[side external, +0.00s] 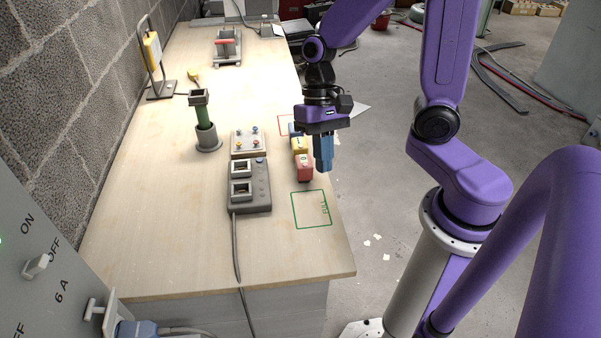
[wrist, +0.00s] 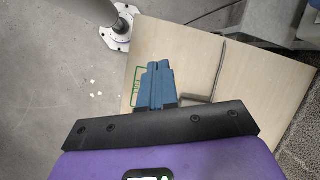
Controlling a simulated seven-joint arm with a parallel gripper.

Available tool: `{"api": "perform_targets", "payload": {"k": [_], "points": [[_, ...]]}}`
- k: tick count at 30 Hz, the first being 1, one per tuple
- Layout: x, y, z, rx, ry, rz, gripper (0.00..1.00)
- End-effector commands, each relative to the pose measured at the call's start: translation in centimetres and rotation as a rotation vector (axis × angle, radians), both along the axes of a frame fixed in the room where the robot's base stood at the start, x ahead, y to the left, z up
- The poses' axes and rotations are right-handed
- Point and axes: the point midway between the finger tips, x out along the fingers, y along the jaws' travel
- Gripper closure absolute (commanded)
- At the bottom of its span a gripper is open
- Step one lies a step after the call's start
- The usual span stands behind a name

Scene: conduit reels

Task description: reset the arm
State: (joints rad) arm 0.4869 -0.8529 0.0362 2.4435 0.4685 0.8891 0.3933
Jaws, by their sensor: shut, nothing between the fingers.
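My gripper (side external: 323,167) has blue fingers that are closed together with nothing between them. The fingers partly cover this area. In the wrist view the shut fingers (wrist: 158,68) lie over the bench top (wrist: 185,50), beside the green outlined square (wrist: 137,88), which they partly hide.
A grey two-socket box (side external: 249,186) with a cable stands on the bench. Behind it are a small button panel (side external: 249,142) and a green post in a grey holder (side external: 206,137). The green outlined square (side external: 311,209) is empty. The bench's front left is clear.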

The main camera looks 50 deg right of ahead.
Motion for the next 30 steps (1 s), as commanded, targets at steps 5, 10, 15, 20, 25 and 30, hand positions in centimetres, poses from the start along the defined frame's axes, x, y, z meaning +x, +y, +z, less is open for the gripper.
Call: {"api": "perform_targets", "payload": {"k": [5,10,15,20,25,30], "points": [[-2.5,-0.2,0.9,-0.009,-0.096,0.306,1.00],[-4.8,-0.5,1.6,-0.013,-0.184,0.595,1.00],[-6.9,-1.0,2.4,-0.013,-0.275,0.878,1.00],[-8.8,-1.3,3.1,-0.011,-0.359,1.135,1.00],[-10.2,-1.6,3.7,-0.008,-0.428,1.338,1.00],[-10.8,-1.8,4.0,-0.007,-0.460,1.430,1.00]]}}
